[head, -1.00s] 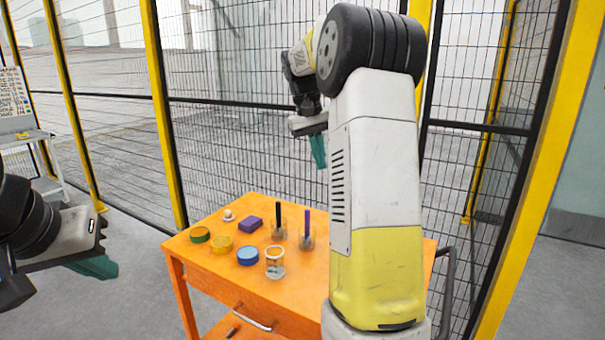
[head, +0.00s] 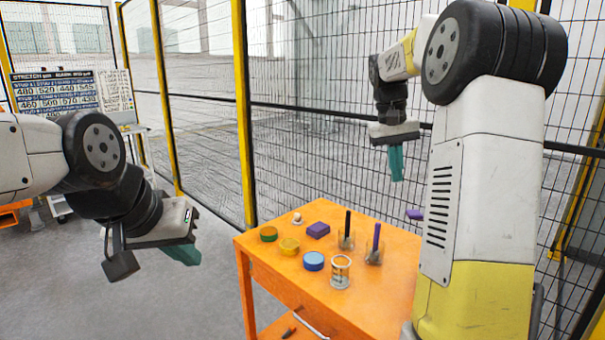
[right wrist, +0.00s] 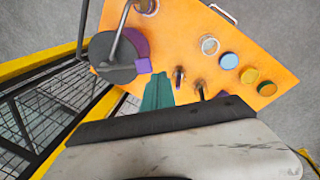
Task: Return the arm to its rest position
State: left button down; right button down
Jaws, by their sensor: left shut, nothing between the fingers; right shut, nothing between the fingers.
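My right arm rises on the right of the head view, bent at a high elbow. Its gripper (head: 396,164) hangs above the far side of the orange table (head: 395,238), pointing down, teal fingers shut and empty. In the right wrist view the teal fingers (right wrist: 158,92) are together over the table's edge, touching nothing. My left gripper (head: 183,252) is at the left of the head view, off the table, pointing right and down. Its teal fingers are shut and empty.
Mesh fencing (head: 310,100) stands behind. A sign board (head: 60,90) is at left.

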jog(key=s+a+f+n+t+y, duration=0.1)
jog(key=s+a+f+t+y, duration=0.1)
jog(key=s+a, duration=0.6)
jog(key=s+a+f+n+t+y, duration=0.1)
jog(key=s+a+t, duration=0.3)
jog(key=s, duration=1.2)
jog(key=a+f+y, duration=0.1)
jog(key=a, duration=0.2)
jog(key=shift+a, duration=0.35)
jog(key=shift+s, duration=0.1)
dwell(0.8)
